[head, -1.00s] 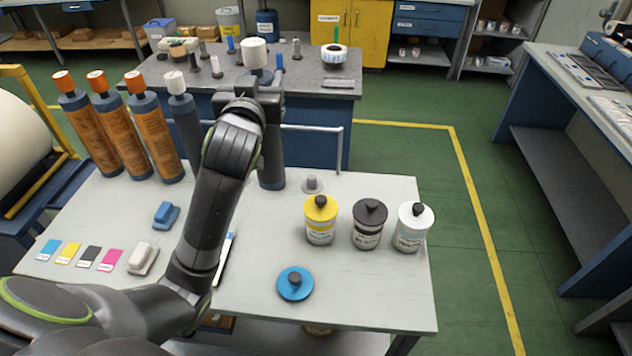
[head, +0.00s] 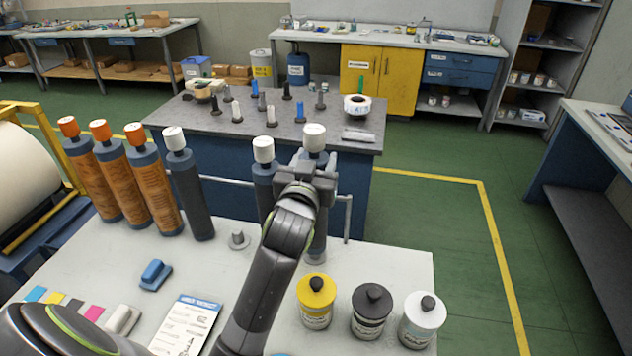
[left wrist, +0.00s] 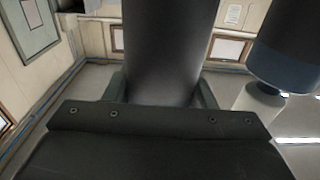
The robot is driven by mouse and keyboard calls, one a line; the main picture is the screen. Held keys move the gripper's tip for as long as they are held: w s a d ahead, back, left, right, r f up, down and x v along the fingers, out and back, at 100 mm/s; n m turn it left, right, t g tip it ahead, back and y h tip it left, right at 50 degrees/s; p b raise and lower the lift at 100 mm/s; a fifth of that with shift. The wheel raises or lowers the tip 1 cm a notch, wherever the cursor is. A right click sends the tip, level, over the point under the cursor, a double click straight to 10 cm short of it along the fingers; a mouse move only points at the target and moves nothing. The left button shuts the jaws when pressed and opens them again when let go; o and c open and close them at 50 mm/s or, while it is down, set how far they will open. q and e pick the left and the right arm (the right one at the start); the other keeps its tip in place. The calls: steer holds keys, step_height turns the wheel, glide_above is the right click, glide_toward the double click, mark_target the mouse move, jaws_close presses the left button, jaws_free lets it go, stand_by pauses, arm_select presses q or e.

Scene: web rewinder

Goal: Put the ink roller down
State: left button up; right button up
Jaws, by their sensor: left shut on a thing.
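My left gripper (head: 308,178) is shut around the upper part of a dark ink roller (head: 318,230) with a white cap. The roller is upright at the right end of the roller row, behind the yellow can. Its foot is at a round grey peg base (head: 315,258); I cannot tell whether it rests there or hangs just above. In the left wrist view, the gripper's fingers (left wrist: 160,90) clasp the dark roller (left wrist: 160,45). Another dark roller (head: 263,183) with a white cap stands just left of it. My right gripper is out of view.
An empty grey peg (head: 238,240) stands left of the neighbouring roller. A dark roller (head: 190,195) and several orange rollers (head: 152,185) stand further left. The yellow can (head: 316,300), black can (head: 371,310) and white can (head: 422,318) are close in front. A grey table (head: 345,148) stands behind.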

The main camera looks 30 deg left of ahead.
arm_select(q)
step_height(320, 180, down, 4)
steer(key=shift+r, duration=0.15)
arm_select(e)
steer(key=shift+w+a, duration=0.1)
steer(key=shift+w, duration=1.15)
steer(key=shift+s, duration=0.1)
arm_select(q)
steer(key=o, duration=1.1)
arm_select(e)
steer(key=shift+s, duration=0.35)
